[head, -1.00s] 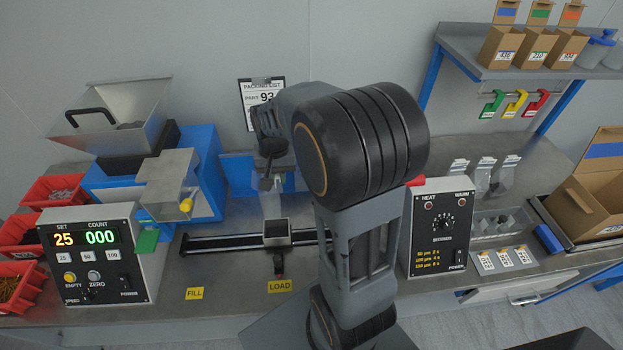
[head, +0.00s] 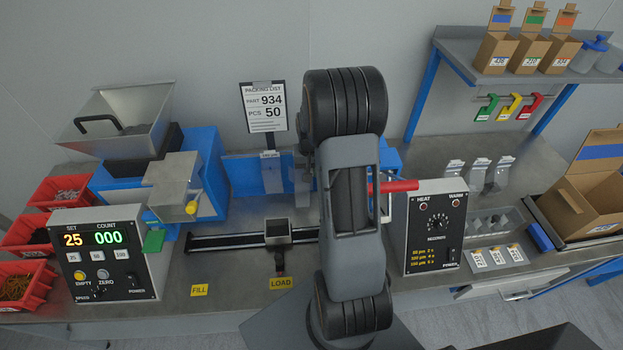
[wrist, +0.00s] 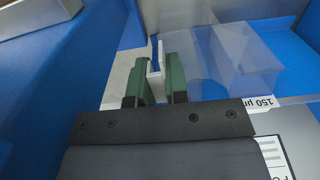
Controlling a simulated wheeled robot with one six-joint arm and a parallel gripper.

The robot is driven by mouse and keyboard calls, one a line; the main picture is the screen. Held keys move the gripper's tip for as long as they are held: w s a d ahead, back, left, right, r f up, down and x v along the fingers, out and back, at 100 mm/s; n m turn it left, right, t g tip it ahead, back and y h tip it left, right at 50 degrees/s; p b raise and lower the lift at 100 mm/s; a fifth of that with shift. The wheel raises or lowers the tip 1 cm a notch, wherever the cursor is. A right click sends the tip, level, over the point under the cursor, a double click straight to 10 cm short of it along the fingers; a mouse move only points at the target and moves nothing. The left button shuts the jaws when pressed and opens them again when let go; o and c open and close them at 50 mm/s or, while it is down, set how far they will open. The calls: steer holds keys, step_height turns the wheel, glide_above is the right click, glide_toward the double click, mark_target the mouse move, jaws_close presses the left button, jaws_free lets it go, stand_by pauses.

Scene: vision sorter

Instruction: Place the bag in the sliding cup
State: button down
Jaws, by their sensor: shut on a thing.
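In the wrist view my gripper (wrist: 156,72) has its green fingers shut on a small white and blue tab. A clear bag (wrist: 200,60) shows right beside the tab; I take the tab to be its top, though the join is hard to see. In the head view my arm hides most of the gripper, which is at the back near the blue panel. The sliding cup (head: 278,231), a small grey open-topped box, sits on the black rail (head: 215,242) above the LOAD label. It stands in front of and below the gripper, apart from it, and its inside looks dark.
A clear bag (head: 272,176) hangs at the blue panel under a small label. The hopper feeder (head: 120,118) and counter box (head: 108,262) stand left. The heat sealer (head: 437,232), with its red handle (head: 393,187), stands right.

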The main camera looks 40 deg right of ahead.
mark_target(303, 185)
step_height(303, 185, down, 5)
steer(key=shift+d+p, duration=0.15)
steer(key=shift+p, duration=0.4)
steer(key=shift+f, duration=0.2)
steer(key=c, duration=1.1)
jaws_free()
steer(key=shift+r, duration=0.1)
